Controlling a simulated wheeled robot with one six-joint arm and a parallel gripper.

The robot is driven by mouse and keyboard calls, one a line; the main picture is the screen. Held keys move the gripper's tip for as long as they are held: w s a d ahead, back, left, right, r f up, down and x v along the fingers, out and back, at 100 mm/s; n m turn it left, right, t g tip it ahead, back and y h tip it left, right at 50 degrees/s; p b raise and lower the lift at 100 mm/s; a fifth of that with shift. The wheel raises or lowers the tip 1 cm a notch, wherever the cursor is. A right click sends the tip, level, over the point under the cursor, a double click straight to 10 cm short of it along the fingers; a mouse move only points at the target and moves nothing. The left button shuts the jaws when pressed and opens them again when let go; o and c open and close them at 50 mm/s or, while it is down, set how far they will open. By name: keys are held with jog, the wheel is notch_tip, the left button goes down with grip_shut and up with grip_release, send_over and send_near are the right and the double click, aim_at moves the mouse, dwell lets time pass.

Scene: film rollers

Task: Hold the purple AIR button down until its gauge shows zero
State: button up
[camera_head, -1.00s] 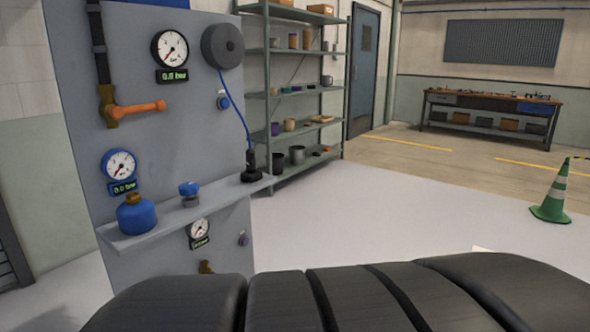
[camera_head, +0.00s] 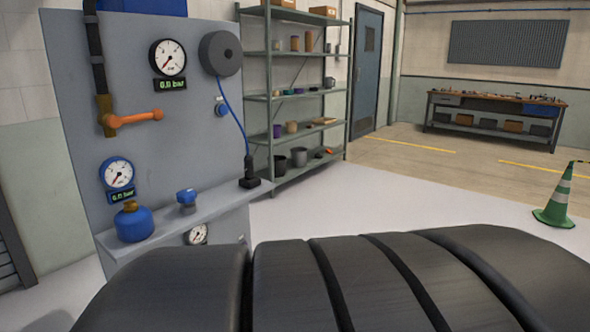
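A panel (camera_head: 178,105) with a shelf carries the gauges and controls. The lower gauge (camera_head: 197,234) below the shelf shows only its upper dial; the rest is covered by dark ribbed segments in the foreground. I cannot make out a purple button now; the spot right of that gauge is mostly covered. A small blue button (camera_head: 221,108) sits on the panel under the black reel (camera_head: 220,53). The top gauge (camera_head: 168,58) has a display reading 0.0 bar. The blue gauge (camera_head: 117,174) at left also seems to read 0.0 bar. My gripper is not in view.
On the shelf (camera_head: 180,225) stand a blue canister (camera_head: 133,222), a blue-capped fitting (camera_head: 187,200) and a black plug (camera_head: 249,173). An orange lever (camera_head: 138,117) juts from the panel. A shelving rack (camera_head: 346,90) stands behind, a green cone (camera_head: 555,200) at right. Floor between is clear.

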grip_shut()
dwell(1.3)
